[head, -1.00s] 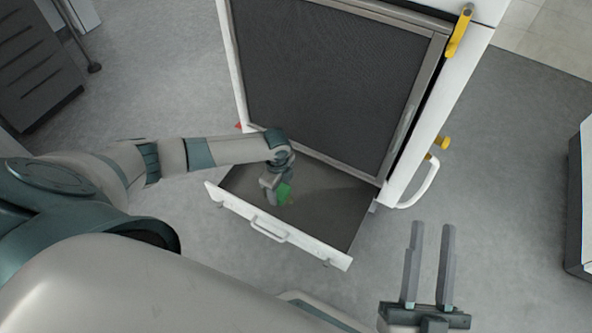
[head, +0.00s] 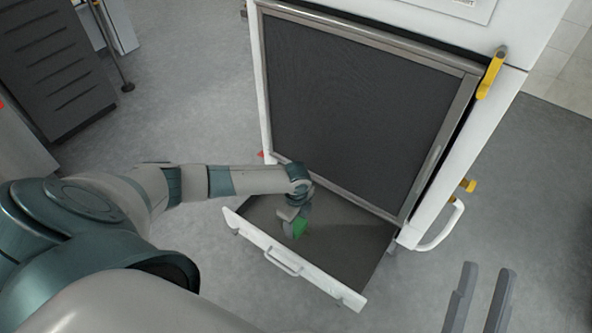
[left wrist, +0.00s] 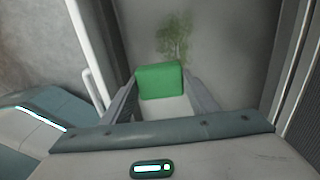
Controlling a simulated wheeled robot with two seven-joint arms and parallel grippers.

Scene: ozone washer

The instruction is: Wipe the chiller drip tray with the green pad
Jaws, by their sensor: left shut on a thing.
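The chiller drip tray (head: 350,240) is a grey-floored drawer with a white front, pulled out below the dark mesh panel of the chiller (head: 360,110). My left gripper (head: 294,222) reaches down into the tray and is shut on the green pad (head: 300,228). In the left wrist view the pad (left wrist: 160,80) sits between the two fingers, with a white part below it. A faint greenish smudge (left wrist: 174,38) shows on the tray floor just beyond the pad. Whether the pad touches the floor is hard to tell. My right gripper (head: 478,300) is open and empty, outside the tray.
The tray's front has a white handle (head: 282,262). The chiller's right side carries a yellow latch (head: 491,73) and a white handle (head: 440,228). A dark slatted cabinet (head: 55,70) stands at the far left. The floor right of the chiller is clear.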

